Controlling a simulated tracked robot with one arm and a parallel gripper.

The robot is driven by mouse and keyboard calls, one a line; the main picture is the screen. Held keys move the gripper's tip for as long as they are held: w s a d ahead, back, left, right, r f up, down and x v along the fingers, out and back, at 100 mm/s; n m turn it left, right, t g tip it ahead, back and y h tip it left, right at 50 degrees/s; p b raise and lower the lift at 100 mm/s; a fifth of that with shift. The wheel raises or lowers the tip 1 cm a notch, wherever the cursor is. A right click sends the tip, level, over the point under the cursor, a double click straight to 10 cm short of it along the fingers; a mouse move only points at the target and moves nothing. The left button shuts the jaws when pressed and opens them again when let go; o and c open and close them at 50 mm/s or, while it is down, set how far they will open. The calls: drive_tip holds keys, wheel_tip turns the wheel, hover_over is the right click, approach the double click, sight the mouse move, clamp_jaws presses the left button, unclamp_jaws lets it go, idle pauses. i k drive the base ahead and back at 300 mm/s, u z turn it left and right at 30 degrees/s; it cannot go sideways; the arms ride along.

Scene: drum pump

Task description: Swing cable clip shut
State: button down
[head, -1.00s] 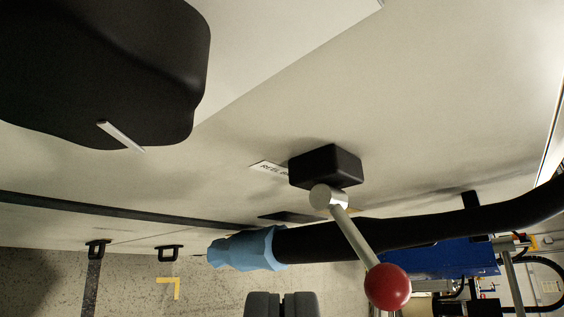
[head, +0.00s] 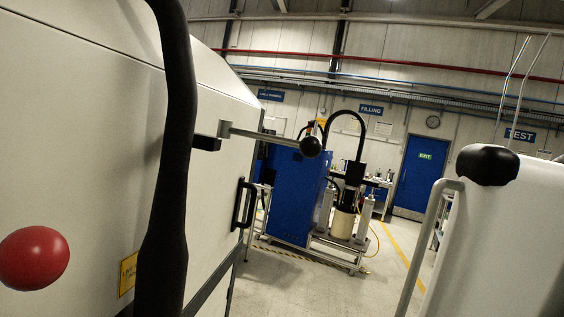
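No cable clip can be made out for certain. A black cable (head: 170,190) hangs from top to bottom in front of a pale machine panel (head: 80,100). Behind it, a small black block (head: 206,142) sticks out from the panel. A metal lever (head: 265,137) runs right from near the block and ends in a dark ball knob (head: 310,146). Whether this lever belongs to the clip I cannot tell. A red ball knob (head: 34,258) shows at the lower left; its arm is hidden. My gripper is not in view.
A black pull handle (head: 243,205) sits on the panel's right side. A blue cabinet (head: 292,200) on a wheeled frame stands farther back. A white housing (head: 500,240) with a grey rail (head: 420,240) fills the right. Open floor (head: 385,268) lies between.

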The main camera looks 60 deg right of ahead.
sight(311, 147)
drive_tip(key=z, duration=1.75)
drive_tip(key=k, duration=1.15)
drive_tip(key=u, duration=0.85)
drive_tip(key=i, duration=1)
drive_tip(key=z, duration=0.05)
